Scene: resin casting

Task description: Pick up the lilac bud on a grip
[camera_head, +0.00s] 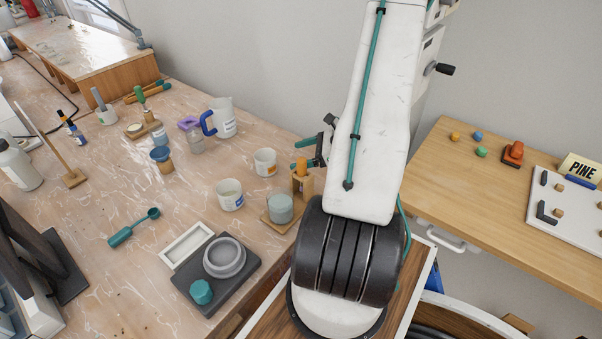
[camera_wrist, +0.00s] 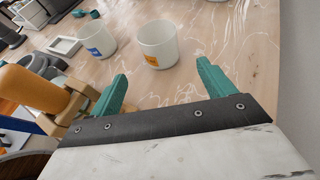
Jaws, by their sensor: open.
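A small lilac piece (camera_head: 188,122) lies toward the back of the workbench in the head view, beside a clear jar and left of the blue-handled jug. It is too small to tell whether it is the bud on a grip. I cannot make out a lilac thing in the wrist view. My gripper (camera_head: 308,153) is at the right edge of the bench, well to the right of the lilac piece. In the wrist view its teal fingers (camera_wrist: 161,84) are wide apart with nothing between them, just short of a white cup with an orange label (camera_wrist: 158,46).
A blue-labelled cup (camera_head: 229,195) and an orange cylinder in a wooden stand (camera_head: 302,186) are near my gripper. The clear jar (camera_head: 195,142) and the jug (camera_head: 222,118) crowd the lilac piece. Bare bench shows around the teal scoop (camera_head: 133,228).

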